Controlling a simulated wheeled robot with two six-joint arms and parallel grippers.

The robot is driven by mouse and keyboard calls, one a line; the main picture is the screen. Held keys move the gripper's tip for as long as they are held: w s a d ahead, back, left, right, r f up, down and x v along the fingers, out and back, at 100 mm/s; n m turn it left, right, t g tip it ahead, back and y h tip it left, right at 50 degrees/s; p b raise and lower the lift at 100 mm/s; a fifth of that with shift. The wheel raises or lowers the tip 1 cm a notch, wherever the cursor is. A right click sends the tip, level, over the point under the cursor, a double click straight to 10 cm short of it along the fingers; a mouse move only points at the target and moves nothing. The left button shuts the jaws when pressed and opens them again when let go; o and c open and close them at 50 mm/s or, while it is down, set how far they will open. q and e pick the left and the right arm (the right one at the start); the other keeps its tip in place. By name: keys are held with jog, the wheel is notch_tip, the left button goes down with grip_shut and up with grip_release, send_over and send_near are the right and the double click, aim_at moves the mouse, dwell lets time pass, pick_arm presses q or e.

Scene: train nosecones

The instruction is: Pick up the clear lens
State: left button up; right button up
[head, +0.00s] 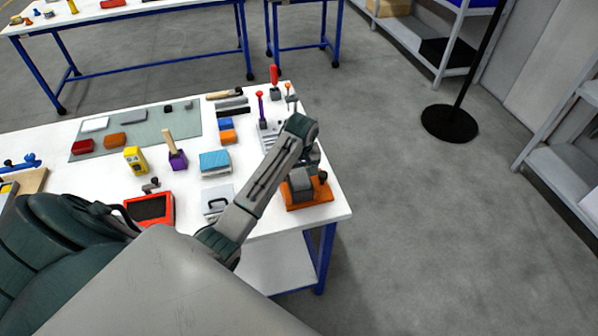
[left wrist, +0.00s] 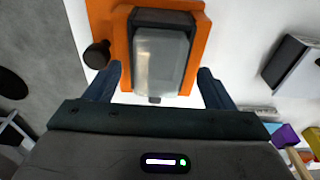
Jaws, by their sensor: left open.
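A clear, greyish lens (left wrist: 160,62) sits on a dark part in an orange fixture (left wrist: 101,22) in the left wrist view. In the head view, a grey block (head: 300,182) sits on the orange base (head: 322,192) at the table's right edge, partly hidden by my left arm. My left gripper (left wrist: 159,72) is open, with one dark finger on each side of the lens's near end. Gaps show between both fingers and the lens, and nothing is held. In the head view the gripper (head: 310,154) is mostly hidden behind my forearm. My right gripper is not in view.
A dark knob (left wrist: 97,54) sticks out beside the fixture. On the white table are a blue box (head: 214,162), a purple holder (head: 177,160), a red-framed device (head: 150,209) and a grey-green mat (head: 155,130) with several blocks. Open floor lies right of the table.

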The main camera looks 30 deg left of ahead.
pick_arm(q)
jog(key=shift+w+a+f, duration=0.4)
jog(key=shift+w+f, duration=0.1)
jog(key=shift+f, duration=0.2)
jog(key=shift+d, duration=0.1)
jog(key=shift+s+d+r, duration=0.15)
jog(key=shift+r, duration=0.1)
jog(key=shift+c, duration=0.8)
jog(key=shift+s+d+r, duration=0.2)
jog(key=c, duration=0.4)
jog(key=shift+s, duration=0.1)
jog(key=c, duration=0.4)
jog(key=shift+c, duration=1)
jog(key=shift+a+f, duration=0.1)
jog(key=shift+a, duration=0.05)
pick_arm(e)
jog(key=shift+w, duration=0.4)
